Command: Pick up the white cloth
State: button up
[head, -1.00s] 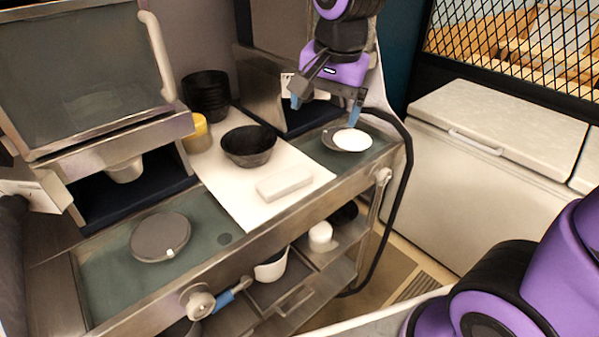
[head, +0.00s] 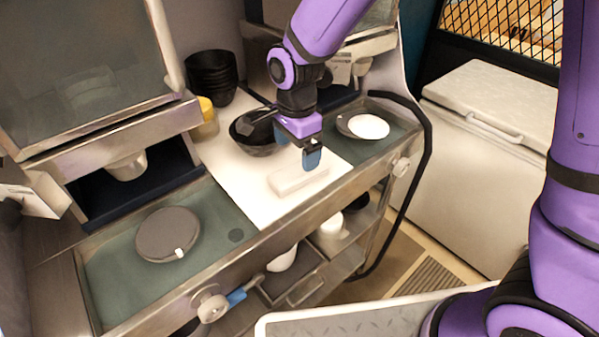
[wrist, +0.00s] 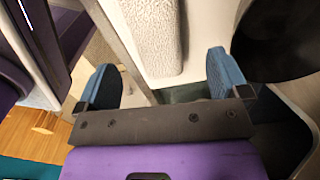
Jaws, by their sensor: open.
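The white cloth (head: 290,181), a folded oblong block, lies on the white board (head: 232,187) at the middle of the counter. In the wrist view the cloth (wrist: 153,35) shows a rough white texture, ahead of the gap between the fingers. My gripper (head: 311,160) is at the cloth's back right end, fingers pointing down; its near finger overlaps the cloth in the head view. In the wrist view my gripper (wrist: 162,80) is open with nothing between its blue fingertips. I cannot tell whether a finger touches the cloth.
A black bowl (head: 247,135) stands just behind the cloth; its dark rim is near the right finger in the wrist view. Stacked black bowls (head: 210,75) and a yellow-lidded jar (head: 205,122) are further back. A plate with a white disc (head: 369,127) lies right, a round grey lid (head: 165,234) left.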

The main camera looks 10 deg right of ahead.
aim_at(298, 169)
jog(key=shift+s+d+f, duration=0.1)
jog(key=shift+f, duration=1.5)
jog(key=shift+s+d+f, duration=0.1)
jog(key=shift+f, duration=1.5)
jog(key=c, duration=1)
